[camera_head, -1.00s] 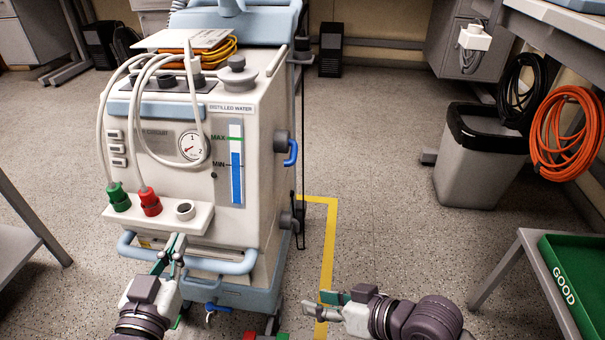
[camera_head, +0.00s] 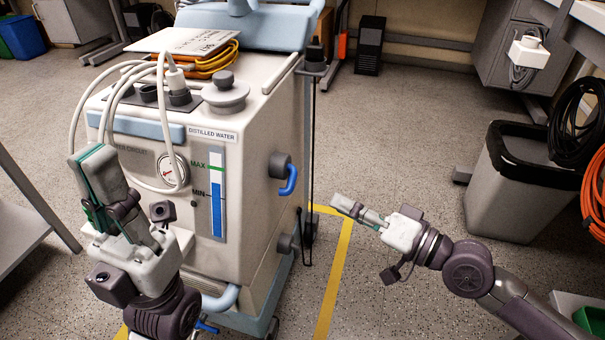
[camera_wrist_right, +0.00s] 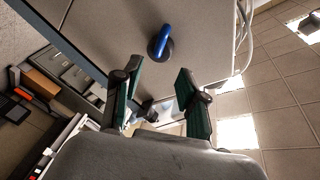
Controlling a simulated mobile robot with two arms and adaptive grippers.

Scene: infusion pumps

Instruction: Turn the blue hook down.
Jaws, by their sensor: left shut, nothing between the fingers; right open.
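The blue hook (camera_head: 290,179) is a curved handle on a dark round knob on the right side wall of the white machine (camera_head: 245,130). Its free end points down in the head view. In the right wrist view the blue hook (camera_wrist_right: 161,40) lies just beyond the fingertips, seen from below. My right gripper (camera_head: 341,204) is open and empty, to the right of the hook and slightly lower, apart from it. Its two green-sided fingers (camera_wrist_right: 158,68) stand apart in the wrist view. My left gripper (camera_head: 86,163) is shut and empty in front of the machine's left part, hiding its lower front.
A second dark knob (camera_head: 287,243) sits below the hook. A thin dark pole (camera_head: 312,150) stands behind the machine's right side. A grey bin (camera_head: 520,185) is at the right. The floor between machine and bin is clear.

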